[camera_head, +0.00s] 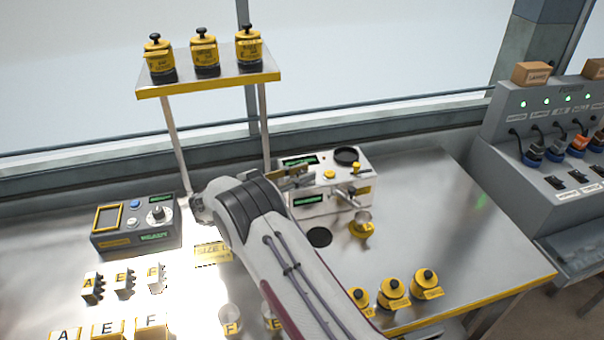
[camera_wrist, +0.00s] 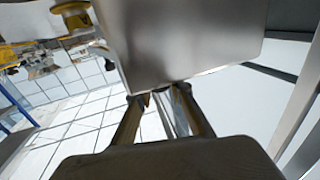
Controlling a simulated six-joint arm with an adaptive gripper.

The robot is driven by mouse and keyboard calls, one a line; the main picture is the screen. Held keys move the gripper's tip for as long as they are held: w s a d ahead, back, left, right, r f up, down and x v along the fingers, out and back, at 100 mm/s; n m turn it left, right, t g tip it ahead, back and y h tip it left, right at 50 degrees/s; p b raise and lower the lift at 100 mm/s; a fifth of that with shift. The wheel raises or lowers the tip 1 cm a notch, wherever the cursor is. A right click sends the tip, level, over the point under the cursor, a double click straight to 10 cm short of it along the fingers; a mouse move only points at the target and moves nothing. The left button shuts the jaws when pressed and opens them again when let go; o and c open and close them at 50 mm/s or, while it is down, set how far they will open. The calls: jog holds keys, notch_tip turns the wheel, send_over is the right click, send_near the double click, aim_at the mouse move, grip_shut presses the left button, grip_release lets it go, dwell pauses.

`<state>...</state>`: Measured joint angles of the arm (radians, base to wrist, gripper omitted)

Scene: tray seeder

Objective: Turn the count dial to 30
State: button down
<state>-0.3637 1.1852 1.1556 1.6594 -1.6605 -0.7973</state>
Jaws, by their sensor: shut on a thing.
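The white counting machine (camera_head: 348,196) stands at the back middle of the bench, with green displays on its front. My gripper (camera_head: 296,177) reaches its left front, between the upper display (camera_head: 299,160) and the lower display (camera_head: 310,199). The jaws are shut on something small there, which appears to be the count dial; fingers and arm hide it. The displays are too small to read. In the wrist view my gripper (camera_wrist: 162,98) has its fingertips close against a large pale casing (camera_wrist: 185,40); the dial's mark is not visible.
A grey control box (camera_head: 135,228) with a knob stands left. A shelf (camera_head: 210,80) with yellow-black jars rises behind. The bench right of the machine is clear.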

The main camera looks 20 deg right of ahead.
jog(key=shift+d+r, duration=0.1)
dwell(0.4)
jog(key=c, duration=1.8)
grip_release()
jog(key=shift+a, duration=0.2)
jog(key=shift+v, duration=5.85)
jog(key=shift+w, duration=0.2)
